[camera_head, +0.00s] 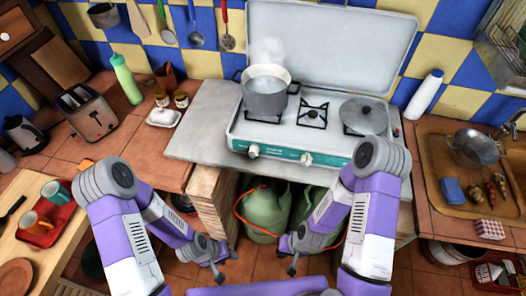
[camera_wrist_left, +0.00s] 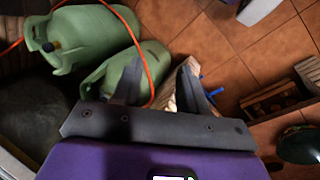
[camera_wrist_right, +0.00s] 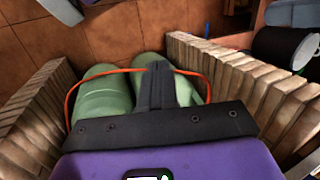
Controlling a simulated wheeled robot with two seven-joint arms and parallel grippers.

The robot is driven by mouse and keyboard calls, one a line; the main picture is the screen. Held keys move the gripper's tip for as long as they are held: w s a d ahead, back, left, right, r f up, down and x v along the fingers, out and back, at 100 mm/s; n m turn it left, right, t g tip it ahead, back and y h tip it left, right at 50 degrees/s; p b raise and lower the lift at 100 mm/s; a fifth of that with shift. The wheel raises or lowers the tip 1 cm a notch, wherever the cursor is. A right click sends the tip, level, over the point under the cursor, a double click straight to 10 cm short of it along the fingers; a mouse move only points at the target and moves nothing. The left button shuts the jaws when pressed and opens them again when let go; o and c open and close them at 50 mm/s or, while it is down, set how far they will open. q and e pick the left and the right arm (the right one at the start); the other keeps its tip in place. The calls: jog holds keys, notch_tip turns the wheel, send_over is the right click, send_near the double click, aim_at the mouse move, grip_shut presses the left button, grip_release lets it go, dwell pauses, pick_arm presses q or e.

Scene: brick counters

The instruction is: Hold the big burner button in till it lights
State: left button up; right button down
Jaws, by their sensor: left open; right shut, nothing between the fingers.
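The white camping stove (camera_head: 235,128) stands on the grey counter slab with its lid raised. Its teal front panel (camera_head: 283,153) carries a larger pale knob (camera_head: 254,150) at the left and a smaller knob (camera_head: 306,158) at the middle. The panel's right end is partly hidden by my right arm. I cannot make out a flame. My left gripper (camera_head: 220,268) is open and empty, low in front of the counter; its spread fingers show in the left wrist view (camera_wrist_left: 158,85). My right gripper (camera_head: 292,264) is shut and empty, below the stove front; its fingers meet in the right wrist view (camera_wrist_right: 160,82).
Green gas cylinders (camera_head: 265,212) with an orange hose stand under the stove between brick walls (camera_head: 215,195). A sink (camera_head: 440,160) is at right.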

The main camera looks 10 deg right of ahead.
pick_arm(q)
jog(key=shift+o, duration=0.6)
jog(key=shift+s, duration=0.25)
jog(key=shift+o, duration=1.2)
jog(key=shift+f, duration=0.25)
jog(key=shift+o, duration=0.2)
notch_tip(320, 180, down, 6)
jog(key=b, duration=0.6)
jog(key=shift+w+r, duration=0.1)
pick_arm(e)
jog(key=w+a+r+m+t+b, duration=0.3)
jog(key=w+m, duration=0.1)
jog(key=w, duration=0.3)
jog(key=w+a+r+m+t+b, duration=0.2)
jog(key=w+a+m+t, duration=0.1)
jog(key=w, duration=0.5)
pick_arm(q)
notch_tip(320, 180, down, 12)
jog(key=b, duration=0.7)
pick_arm(e)
jog(key=w+a+r+m+t, duration=0.2)
jog(key=a+r+m+t, duration=0.3)
jog(key=r, duration=0.7)
jog(key=m, duration=0.2)
jog(key=shift+m+y, duration=0.3)
jog(key=shift+m, duration=0.1)
jog(key=shift+w, duration=0.1)
